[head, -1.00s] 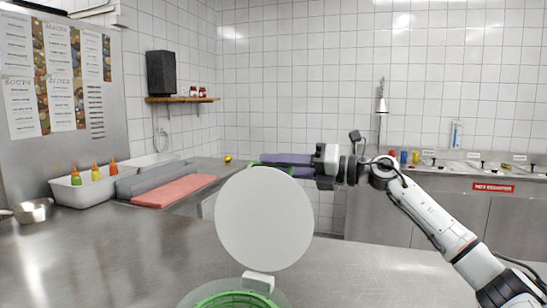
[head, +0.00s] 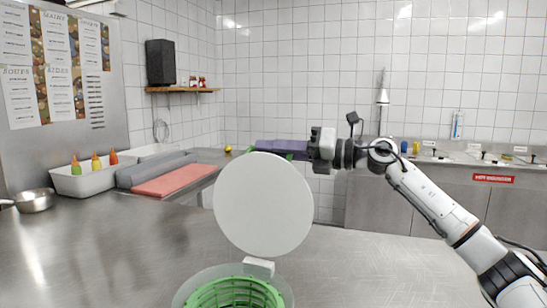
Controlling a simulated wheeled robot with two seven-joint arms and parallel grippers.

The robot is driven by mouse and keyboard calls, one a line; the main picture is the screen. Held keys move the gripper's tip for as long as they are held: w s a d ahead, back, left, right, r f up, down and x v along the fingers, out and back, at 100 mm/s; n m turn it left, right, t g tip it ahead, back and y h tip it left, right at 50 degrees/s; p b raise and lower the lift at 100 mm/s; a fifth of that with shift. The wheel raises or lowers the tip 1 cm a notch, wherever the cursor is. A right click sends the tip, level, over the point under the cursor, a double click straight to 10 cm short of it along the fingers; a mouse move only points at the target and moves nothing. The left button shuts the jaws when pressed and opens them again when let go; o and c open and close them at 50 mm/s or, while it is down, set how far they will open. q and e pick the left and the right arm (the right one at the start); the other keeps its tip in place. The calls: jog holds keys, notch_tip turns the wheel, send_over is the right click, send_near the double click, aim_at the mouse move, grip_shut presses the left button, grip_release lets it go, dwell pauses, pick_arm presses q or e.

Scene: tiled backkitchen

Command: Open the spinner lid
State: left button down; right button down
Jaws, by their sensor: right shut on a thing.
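The spinner lid (head: 263,204) is a white round disc standing nearly upright, its flat face toward me. It joins at its bottom edge, by a white hinge block (head: 259,266), to the spinner bowl (head: 236,292). The bowl is clear-rimmed with a green slotted basket inside and is cut off by the lower frame edge. My right gripper (head: 280,149) comes in from the right at the lid's top edge. Its purple-grey fingers are shut on the lid, with a bit of green showing beside them; the lid hides the exact grip. My left gripper is not in view.
The steel counter (head: 120,250) is bare around the spinner. At the left are a metal bowl (head: 35,199), a white bin (head: 88,183) with sauce bottles, and a red board (head: 172,181). A steel counter (head: 400,205) with containers runs along the back right.

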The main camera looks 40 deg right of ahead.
aim_at(262, 166)
jog(key=a+n+b, duration=0.1)
jog(key=s+a+n+b, duration=0.1)
jog(key=a+b, duration=0.1)
jog(key=s+a+b, duration=0.1)
jog(key=a, duration=0.1)
jog(key=shift+s+r+n, duration=0.2)
jog(key=shift+s+n, duration=0.05)
jog(key=shift+n, duration=0.15)
jog(key=shift+s+a+r+b, duration=0.15)
jog(key=shift+a+b, duration=0.15)
jog(key=shift+b, duration=0.1)
jog(key=shift+a+r, duration=0.1)
jog(key=c, duration=1.9)
grip_release()
jog(key=shift+o, duration=0.4)
